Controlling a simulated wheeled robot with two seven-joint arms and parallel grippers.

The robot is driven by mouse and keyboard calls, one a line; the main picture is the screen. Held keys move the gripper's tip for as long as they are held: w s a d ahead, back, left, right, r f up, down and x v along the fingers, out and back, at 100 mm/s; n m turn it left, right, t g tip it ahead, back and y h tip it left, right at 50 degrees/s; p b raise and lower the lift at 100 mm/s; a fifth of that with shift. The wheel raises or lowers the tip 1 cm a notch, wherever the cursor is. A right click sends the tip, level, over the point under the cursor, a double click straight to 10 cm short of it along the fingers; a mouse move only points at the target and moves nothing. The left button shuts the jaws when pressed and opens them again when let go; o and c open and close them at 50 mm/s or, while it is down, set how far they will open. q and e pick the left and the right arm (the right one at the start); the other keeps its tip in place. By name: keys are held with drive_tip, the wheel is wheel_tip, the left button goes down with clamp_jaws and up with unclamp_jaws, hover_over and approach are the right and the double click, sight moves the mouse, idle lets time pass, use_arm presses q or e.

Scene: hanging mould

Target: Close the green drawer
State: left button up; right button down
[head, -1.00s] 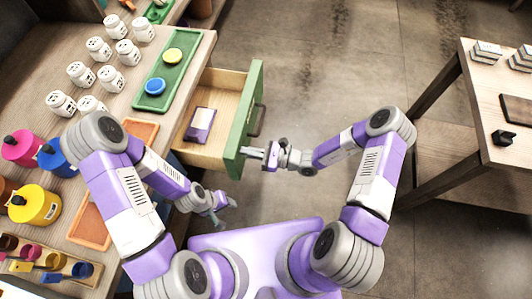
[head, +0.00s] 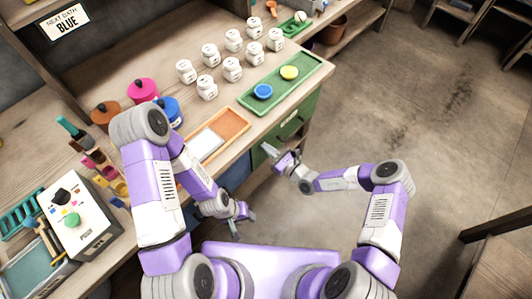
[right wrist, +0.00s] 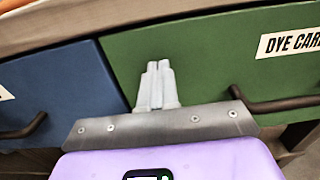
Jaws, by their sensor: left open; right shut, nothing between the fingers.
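The green drawer (head: 271,137) sits under the worktop with its front in line below the edge, and no inside of it shows. In the right wrist view its green front (right wrist: 205,70) has a dark handle (right wrist: 280,103) and a label partly reading "DYE CAR". My right gripper (head: 272,154) is shut and empty in front of the drawer's near end. Its fingertips (right wrist: 157,66) point at the green front close to the blue drawer's seam; I cannot tell whether they touch. My left gripper (head: 243,222) is open and empty, lower down beside the blue drawer.
A blue drawer (head: 235,172) is beside the green one. The worktop holds a green tray (head: 315,65) with blue and yellow discs, several white jars, coloured pots and an orange tray (head: 238,121). The floor on the right is clear up to a wooden table (head: 500,255).

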drive_tip(key=shift+w+a+r, duration=0.1)
drive_tip(key=shift+w+a, duration=0.05)
drive_tip(key=shift+a, duration=0.05)
drive_tip(key=shift+a+r, duration=0.1)
drive_tip(key=p+v, duration=0.3)
drive_tip(key=v, duration=1.1)
drive_tip(key=shift+s+d+f, duration=0.2)
